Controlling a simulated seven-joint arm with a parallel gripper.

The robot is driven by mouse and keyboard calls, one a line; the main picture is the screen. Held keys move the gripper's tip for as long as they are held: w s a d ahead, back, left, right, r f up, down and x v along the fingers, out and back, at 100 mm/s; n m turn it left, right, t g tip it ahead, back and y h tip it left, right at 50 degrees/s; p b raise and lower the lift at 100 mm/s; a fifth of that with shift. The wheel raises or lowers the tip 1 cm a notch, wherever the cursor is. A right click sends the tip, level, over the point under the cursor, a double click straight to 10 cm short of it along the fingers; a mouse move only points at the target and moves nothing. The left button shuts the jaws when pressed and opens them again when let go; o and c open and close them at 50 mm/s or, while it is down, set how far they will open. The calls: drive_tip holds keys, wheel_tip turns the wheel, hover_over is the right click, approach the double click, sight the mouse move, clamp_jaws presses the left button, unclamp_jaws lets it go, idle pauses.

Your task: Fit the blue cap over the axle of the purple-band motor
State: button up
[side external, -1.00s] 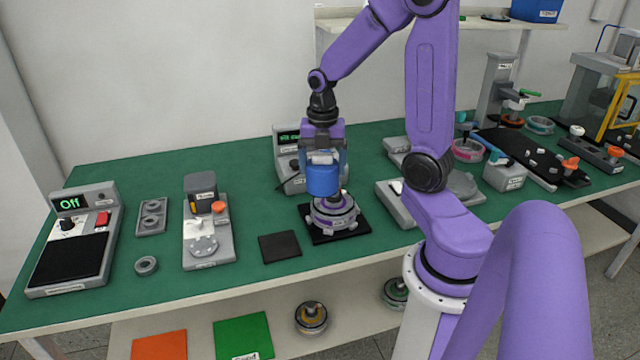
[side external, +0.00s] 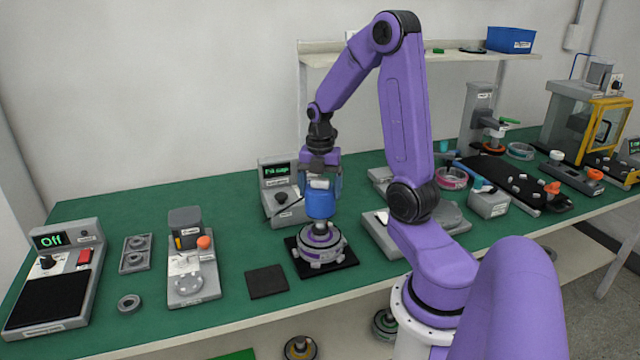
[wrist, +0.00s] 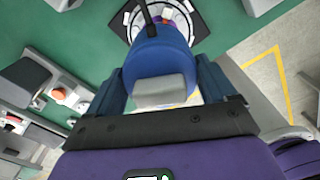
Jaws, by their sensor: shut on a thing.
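My gripper (side external: 320,186) is shut on the blue cap (side external: 320,204), a blue cylinder with a grey block on it. It holds the cap upright above the purple-band motor (side external: 320,247). The motor is a grey hub with a purple band, and it sits on a black mat (side external: 346,262).
A station with a lit green screen (side external: 277,171) stands just behind the motor. A small black pad (side external: 267,281) lies to its left, and a grey fixture with an orange knob (side external: 191,262) stands farther left. Grey trays (side external: 375,230) stand close on the right.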

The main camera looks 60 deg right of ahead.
drive_tip(key=shift+f, duration=0.15)
drive_tip(key=shift+f, duration=1.25)
drive_tip(key=shift+f, duration=1.25)
drive_tip(key=shift+f, duration=0.2)
drive_tip(key=shift+f, duration=0.9)
drive_tip(key=o, duration=1)
drive_tip(key=shift+c, duration=0.2)
